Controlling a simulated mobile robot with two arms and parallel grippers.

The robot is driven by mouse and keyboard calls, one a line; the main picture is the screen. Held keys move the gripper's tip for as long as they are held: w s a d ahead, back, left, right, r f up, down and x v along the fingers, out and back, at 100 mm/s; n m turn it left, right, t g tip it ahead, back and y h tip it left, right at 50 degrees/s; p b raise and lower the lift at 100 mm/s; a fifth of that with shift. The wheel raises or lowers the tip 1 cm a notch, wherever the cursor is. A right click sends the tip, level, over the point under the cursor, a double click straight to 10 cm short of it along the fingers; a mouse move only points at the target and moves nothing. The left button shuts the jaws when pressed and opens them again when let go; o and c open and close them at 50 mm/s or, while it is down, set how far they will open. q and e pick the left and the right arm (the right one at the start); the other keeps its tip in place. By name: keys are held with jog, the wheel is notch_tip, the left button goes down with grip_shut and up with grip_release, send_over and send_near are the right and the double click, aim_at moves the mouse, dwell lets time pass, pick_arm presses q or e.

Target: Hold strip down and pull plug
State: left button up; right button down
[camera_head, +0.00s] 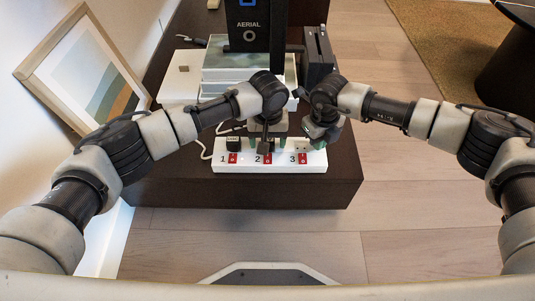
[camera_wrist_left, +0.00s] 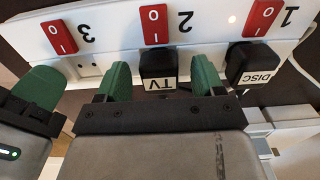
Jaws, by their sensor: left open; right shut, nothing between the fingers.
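The white power strip (camera_head: 315,163) lies on the dark tabletop, with red switches and sockets numbered 1 to 3. In the left wrist view, the strip (camera_wrist_left: 110,35) shows upside down. The black TV plug (camera_wrist_left: 158,62) sits in socket 2 and the black DISC plug (camera_wrist_left: 252,62) in socket 1. Socket 3 shows bare holes. My left gripper (camera_wrist_left: 162,80) is open, with one green finger on each side of the TV plug; I cannot tell whether they touch it. My right gripper (camera_head: 316,139) is shut and empty, at the strip near socket 3; its green fingertip (camera_wrist_left: 40,88) shows in the left wrist view.
A black box marked AERIAL (camera_head: 249,27) stands behind the strip. A white box (camera_head: 180,88) and a black upright device (camera_head: 318,52) flank it. A white cable (camera_head: 207,148) runs left of the strip. A framed picture (camera_head: 85,70) leans at the left wall. Floor is clear in front.

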jog(key=shift+s+f, duration=0.15)
jog(key=shift+f, duration=0.1)
pick_arm(q)
grip_shut()
jog(key=shift+r, duration=3)
pick_arm(e)
jog(key=shift+d, duration=0.1)
jog(key=shift+r, duration=0.1)
